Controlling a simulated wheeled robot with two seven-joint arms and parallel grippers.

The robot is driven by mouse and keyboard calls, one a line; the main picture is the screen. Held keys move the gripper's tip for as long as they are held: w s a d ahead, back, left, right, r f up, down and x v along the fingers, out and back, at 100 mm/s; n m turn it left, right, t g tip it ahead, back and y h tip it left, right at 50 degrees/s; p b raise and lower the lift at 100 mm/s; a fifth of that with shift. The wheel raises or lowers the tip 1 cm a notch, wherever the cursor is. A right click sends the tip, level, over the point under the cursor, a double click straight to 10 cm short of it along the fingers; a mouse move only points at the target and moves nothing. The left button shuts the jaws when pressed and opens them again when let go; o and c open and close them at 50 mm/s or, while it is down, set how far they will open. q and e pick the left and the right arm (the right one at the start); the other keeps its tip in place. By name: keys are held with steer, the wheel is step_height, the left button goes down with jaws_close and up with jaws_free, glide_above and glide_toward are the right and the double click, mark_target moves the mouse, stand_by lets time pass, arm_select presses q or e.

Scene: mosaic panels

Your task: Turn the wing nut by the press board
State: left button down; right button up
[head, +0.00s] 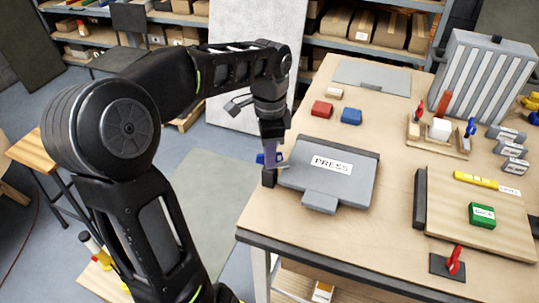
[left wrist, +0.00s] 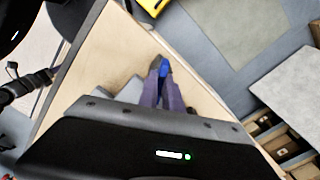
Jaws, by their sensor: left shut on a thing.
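The grey press board (head: 328,172) with a white PRESS label lies flat near the table's left edge. A blue wing nut (head: 262,158) sits by its left side, on top of a small dark post (head: 269,177). My left gripper (head: 271,157) reaches down to the wing nut and is shut on it, partly hiding it. In the left wrist view the two fingers (left wrist: 163,85) close together around the blue wing nut (left wrist: 164,66). My right gripper does not show.
Red (head: 322,109) and blue (head: 351,116) blocks lie behind the press board. A wooden board with a green block (head: 482,215) and a red-handled piece (head: 455,262) are to the right. A grey ribbed case (head: 484,75) stands at the back right.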

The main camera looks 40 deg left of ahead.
arm_select(q)
steer(key=n+b, duration=0.1)
steer(key=n, duration=0.5)
steer(key=shift+n, duration=0.3)
steer(key=n, duration=0.5)
steer(key=shift+n+b, duration=0.3)
steer(key=shift+b, duration=0.05)
steer(key=c, duration=1.5)
jaws_free()
